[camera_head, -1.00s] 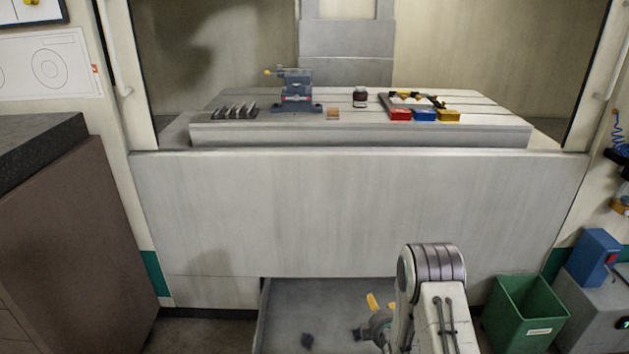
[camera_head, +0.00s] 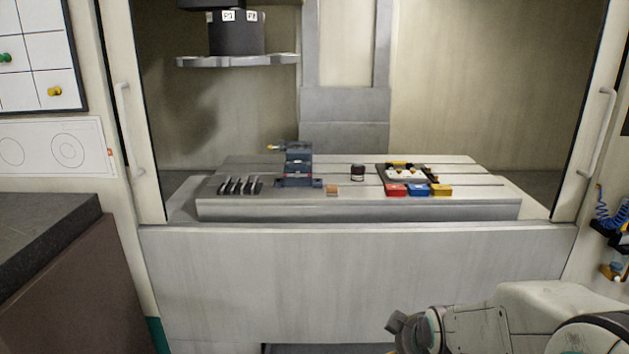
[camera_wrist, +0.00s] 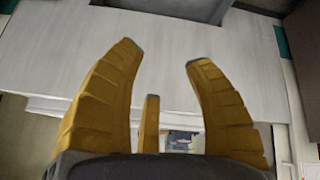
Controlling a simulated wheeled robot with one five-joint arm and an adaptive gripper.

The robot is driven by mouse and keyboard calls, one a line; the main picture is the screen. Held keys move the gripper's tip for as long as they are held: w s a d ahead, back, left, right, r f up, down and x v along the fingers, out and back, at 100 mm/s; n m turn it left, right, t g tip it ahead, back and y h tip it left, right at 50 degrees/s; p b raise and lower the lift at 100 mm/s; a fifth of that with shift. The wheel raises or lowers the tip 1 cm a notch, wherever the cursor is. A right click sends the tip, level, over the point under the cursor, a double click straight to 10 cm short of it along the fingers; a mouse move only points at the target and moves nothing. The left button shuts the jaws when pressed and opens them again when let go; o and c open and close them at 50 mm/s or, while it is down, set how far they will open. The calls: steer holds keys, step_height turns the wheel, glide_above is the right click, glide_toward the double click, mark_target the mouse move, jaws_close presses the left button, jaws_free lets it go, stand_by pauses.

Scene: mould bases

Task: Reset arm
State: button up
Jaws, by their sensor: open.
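My gripper (camera_wrist: 160,54) shows in the wrist view as yellow fingers spread wide apart. Nothing is held between them. A pale flat panel (camera_wrist: 225,50) fills much of the view beyond the fingers. In the head view my arm is folded low at the bottom right, below the machine table (camera_head: 360,207). The yellow fingers do not show in the head view.
On the machine table stand a vise (camera_head: 298,165), dark bars, a small tan block (camera_head: 332,191), a dark round jar (camera_head: 357,173) and a black tray with red, blue (camera_head: 417,190) and yellow blocks. A dark counter (camera_head: 40,230) is at left.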

steer(key=s+r+m+g+p, duration=0.1)
steer(key=s+r+m+p, duration=0.1)
steer(key=s+r, duration=0.4)
steer(key=s+r+m+g+p, duration=0.2)
steer(key=s+r+p, duration=0.3)
steer(key=s, duration=1)
steer(key=shift+r+m, duration=0.5)
steer(key=shift+r, duration=0.45)
